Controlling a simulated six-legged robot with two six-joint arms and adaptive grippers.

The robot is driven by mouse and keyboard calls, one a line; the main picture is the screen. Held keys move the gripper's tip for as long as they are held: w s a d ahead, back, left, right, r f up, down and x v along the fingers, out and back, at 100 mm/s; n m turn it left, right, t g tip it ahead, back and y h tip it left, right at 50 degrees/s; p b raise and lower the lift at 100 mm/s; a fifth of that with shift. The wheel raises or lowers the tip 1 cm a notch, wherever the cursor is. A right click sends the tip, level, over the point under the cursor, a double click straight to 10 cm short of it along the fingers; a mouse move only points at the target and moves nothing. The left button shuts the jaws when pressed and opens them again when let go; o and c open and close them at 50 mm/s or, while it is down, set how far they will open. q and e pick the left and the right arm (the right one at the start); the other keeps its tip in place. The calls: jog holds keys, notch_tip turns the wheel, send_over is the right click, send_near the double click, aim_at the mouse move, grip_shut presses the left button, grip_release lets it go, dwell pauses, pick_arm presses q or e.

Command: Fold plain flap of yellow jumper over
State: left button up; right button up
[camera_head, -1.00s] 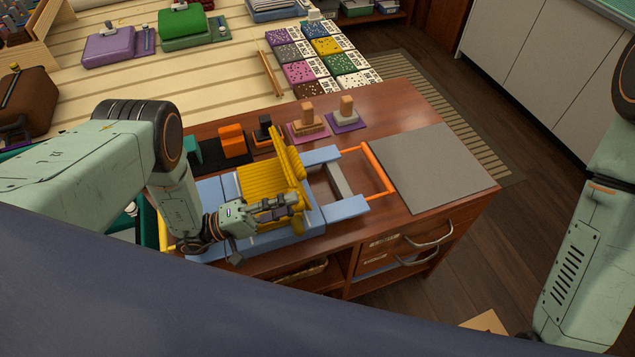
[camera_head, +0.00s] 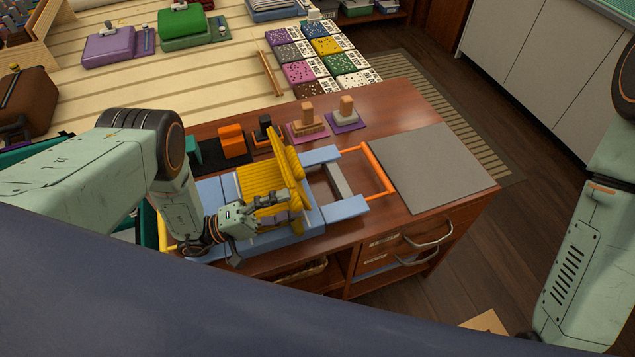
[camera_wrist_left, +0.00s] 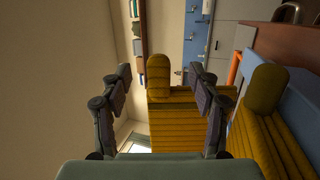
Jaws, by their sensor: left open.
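The yellow jumper (camera_head: 262,182) lies on the blue folding board (camera_head: 345,207) in the head view. A ribbed yellow flap (camera_head: 287,165) stands up along the jumper's right side. My left gripper (camera_head: 285,207) is at the jumper's near side, close to the upright flap, with its fingers apart. In the left wrist view the open fingers (camera_wrist_left: 160,95) frame yellow ribbed cloth (camera_wrist_left: 185,125) beyond them, and more yellow cloth (camera_wrist_left: 265,135) is at the right. I cannot tell whether a finger touches the cloth. My right gripper is out of view.
An orange frame (camera_head: 380,172) extends from the board's right end, beside a flat grey panel (camera_head: 430,168). Several small blocks, including an orange one (camera_head: 232,140), stand along the back of the wooden table (camera_head: 400,105). Folded garments lie on the striped surface (camera_head: 190,75) beyond.

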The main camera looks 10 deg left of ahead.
pick_arm(q)
jog(key=s+d+b, duration=0.1)
jog(key=s+d, duration=0.2)
jog(key=s, duration=0.2)
jog(key=shift+s+d+b, duration=0.2)
jog(key=shift+d+b, duration=0.1)
dwell(0.4)
notch_tip(320, 180, up, 6)
jog(key=p, duration=0.4)
jog(key=shift+p, duration=0.4)
